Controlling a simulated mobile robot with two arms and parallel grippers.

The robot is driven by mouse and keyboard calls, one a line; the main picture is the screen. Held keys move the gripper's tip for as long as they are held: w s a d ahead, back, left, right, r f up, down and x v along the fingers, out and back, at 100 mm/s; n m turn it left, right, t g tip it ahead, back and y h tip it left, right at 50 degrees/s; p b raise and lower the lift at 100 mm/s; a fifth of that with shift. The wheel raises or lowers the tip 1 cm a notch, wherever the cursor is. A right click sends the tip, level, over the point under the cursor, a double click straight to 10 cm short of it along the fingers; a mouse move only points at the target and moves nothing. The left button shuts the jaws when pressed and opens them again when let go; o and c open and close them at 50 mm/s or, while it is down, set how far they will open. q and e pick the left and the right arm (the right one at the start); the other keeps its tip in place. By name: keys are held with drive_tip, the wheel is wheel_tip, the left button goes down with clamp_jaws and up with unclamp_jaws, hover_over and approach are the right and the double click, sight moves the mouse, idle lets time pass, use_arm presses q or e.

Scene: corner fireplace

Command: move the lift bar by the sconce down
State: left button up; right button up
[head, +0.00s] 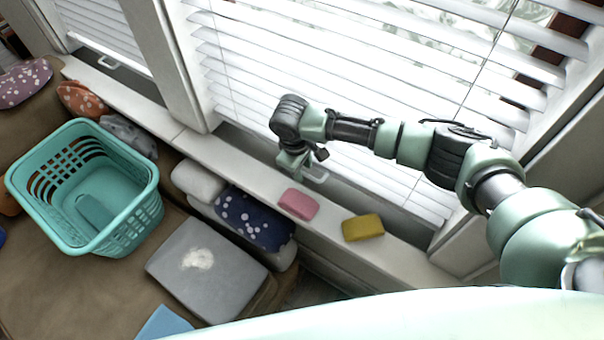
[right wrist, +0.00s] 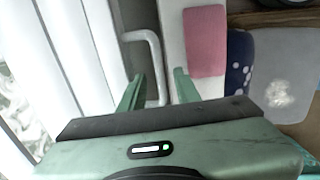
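A white U-shaped lift bar (head: 318,176) shows at the bottom of the right-hand window's blind, beside my right gripper (head: 300,172). In the right wrist view the lift bar (right wrist: 157,62) reaches in between the two separated fingers of my right gripper (right wrist: 160,76). The fingers are open, and no firm grip on the bar shows. Another white lift bar (head: 98,62) hangs at the left window. No sconce is visible. My left gripper is out of view.
The white sill (head: 225,157) runs below the blinds, with a pink block (head: 298,204) and a yellow block (head: 363,228) on it. A teal basket (head: 142,217), a grey cushion (head: 205,272) and several pillows lie on the brown seat at left.

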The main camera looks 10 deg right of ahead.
clamp_jaws()
idle(1.5)
